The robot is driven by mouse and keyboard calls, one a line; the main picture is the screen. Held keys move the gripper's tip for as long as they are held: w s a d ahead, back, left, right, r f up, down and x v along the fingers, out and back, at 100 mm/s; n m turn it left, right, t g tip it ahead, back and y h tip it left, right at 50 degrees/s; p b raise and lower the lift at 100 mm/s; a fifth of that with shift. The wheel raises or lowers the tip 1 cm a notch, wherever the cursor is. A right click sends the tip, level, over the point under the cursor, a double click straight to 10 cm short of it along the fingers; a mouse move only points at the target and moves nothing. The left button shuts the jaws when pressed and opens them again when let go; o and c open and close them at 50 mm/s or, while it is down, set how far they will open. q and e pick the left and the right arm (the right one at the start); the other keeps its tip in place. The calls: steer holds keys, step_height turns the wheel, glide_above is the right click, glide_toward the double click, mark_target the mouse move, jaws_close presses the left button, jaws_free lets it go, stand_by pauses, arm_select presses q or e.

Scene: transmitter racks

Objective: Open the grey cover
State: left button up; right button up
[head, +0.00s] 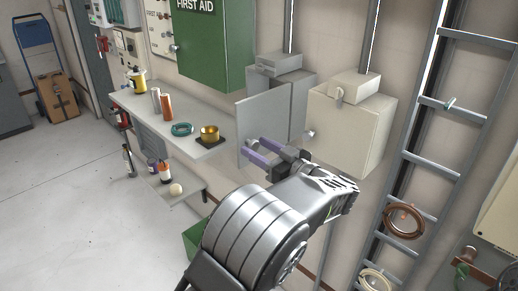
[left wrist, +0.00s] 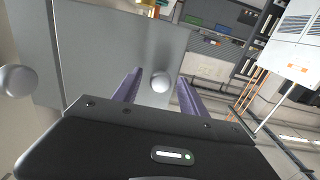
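The grey cover (head: 262,118) is a flat grey door on the grey wall box (head: 287,78). It stands swung out from the box, at an angle to it. In the left wrist view the grey cover (left wrist: 120,50) fills much of the upper picture, with a round pale knob (left wrist: 160,82) on it. My left gripper (head: 258,151) is open, its purple fingers at the cover's lower part. In the left wrist view the knob shows between the two fingers (left wrist: 157,90), with gaps on both sides. The knob cannot be made out in the head view. My right gripper is not in view.
A cream box (head: 345,125) with a round knob (head: 308,134) is close right of my left gripper. A shelf (head: 190,137) with a brass pot (head: 209,133) and cans stands left. A ladder (head: 432,150) rises at right.

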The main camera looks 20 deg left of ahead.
arm_select(q)
steer(key=b+v, duration=0.1)
steer(key=v, duration=0.6)
steer(key=shift+s+d+b, duration=0.25)
steer(key=shift+d+b, duration=0.05)
steer(key=shift+d, duration=0.05)
